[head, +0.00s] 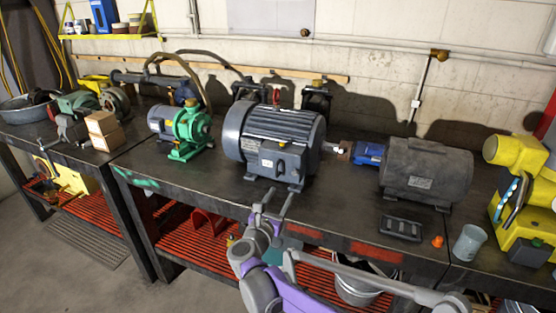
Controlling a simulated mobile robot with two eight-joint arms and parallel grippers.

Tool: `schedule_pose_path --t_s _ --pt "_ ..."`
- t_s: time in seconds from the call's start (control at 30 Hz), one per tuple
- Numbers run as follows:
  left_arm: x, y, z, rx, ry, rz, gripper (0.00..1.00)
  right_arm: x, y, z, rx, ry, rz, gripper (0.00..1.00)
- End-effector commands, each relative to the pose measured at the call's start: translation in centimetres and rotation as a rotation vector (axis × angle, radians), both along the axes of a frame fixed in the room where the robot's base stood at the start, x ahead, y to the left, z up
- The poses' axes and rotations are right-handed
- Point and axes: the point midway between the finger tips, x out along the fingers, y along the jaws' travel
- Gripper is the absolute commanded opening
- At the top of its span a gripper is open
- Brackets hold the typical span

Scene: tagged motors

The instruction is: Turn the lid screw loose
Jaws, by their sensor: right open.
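A large dark blue-grey motor (240,135) stands on the workbench in the middle of the head view. A box with a lid (270,162) sits on its front side. A small yellowish spot shows on the box; I cannot tell whether it is the lid screw. My right gripper (278,201) is in front of the bench's front edge, below the motor in the picture. Its two thin grey fingers are apart and point up toward the box, with nothing between them. My left gripper is not in view.
A small green pump (190,128) stands left of the motor, and a grey motor (425,168) stands right. A black tray (401,228), an orange cap (437,241) and a grey cup (468,243) are at front right. Bare bench top (335,208) lies right of the gripper.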

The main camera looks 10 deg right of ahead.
Motion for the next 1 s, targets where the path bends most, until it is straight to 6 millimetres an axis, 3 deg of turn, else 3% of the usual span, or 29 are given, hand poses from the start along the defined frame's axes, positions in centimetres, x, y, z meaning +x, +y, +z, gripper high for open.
schedule_pose_path --t_s 0.27,0.7,1.0 --pt "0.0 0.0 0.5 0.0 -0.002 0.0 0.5 1.5 -1.4 -0.6 0.074 -0.027 -0.052 0.56" --pt "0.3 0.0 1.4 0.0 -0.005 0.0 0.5 7.9 -5.6 -0.5 0.071 -0.027 -0.047 0.56" --pt "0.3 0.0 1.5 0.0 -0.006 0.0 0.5 9.0 -6.4 -0.6 0.071 -0.026 -0.046 0.56"
